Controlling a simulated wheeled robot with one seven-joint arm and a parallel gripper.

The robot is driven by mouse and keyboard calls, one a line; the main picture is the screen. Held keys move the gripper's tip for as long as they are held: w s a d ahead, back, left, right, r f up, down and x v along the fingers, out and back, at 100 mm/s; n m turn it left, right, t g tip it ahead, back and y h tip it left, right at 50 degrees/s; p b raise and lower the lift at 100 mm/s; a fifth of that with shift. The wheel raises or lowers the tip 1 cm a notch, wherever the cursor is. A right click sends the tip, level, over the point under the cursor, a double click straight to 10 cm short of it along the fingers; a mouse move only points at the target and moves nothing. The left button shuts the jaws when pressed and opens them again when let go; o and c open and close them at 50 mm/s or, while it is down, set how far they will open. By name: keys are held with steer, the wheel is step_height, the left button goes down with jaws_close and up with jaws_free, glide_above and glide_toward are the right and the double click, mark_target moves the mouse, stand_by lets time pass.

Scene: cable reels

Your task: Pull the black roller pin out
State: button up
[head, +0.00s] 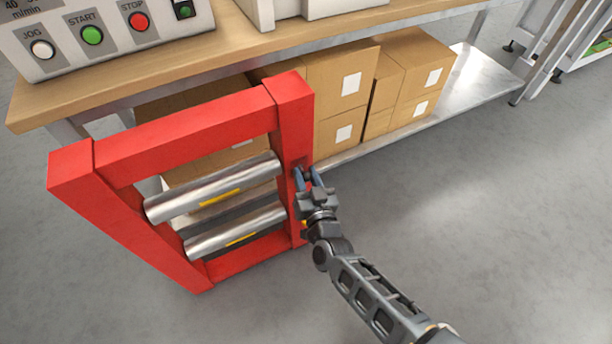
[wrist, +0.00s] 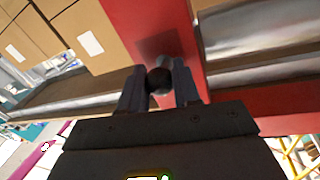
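The black roller pin (wrist: 158,80) shows in the wrist view as a dark round knob against the red post. My gripper (head: 308,178) is at the right post of the red frame (head: 178,138) in the head view. In the wrist view its two fingers (wrist: 159,88) stand on either side of the knob and appear to touch it. The pin's shaft is hidden behind the knob, and the pin cannot be made out in the head view. The upper silver roller (head: 214,187) and the lower silver roller (head: 237,232) lie across the frame.
A wooden bench (head: 225,48) runs behind the frame, with a control box (head: 110,32) on top. Cardboard boxes (head: 340,85) sit on its lower metal shelf (head: 470,90). The grey floor (head: 480,200) to the right of the frame is clear.

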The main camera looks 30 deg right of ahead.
jaws_close()
steer(key=shift+s, duration=0.1)
steer(key=shift+s+p, duration=0.35)
steer(key=shift+s, duration=1.3)
steer(key=shift+o, duration=1.3)
jaws_free()
steer(key=s+a, duration=0.1)
steer(key=s, duration=0.6)
steer(key=shift+s+a, duration=0.3)
steer(key=shift+s, duration=0.05)
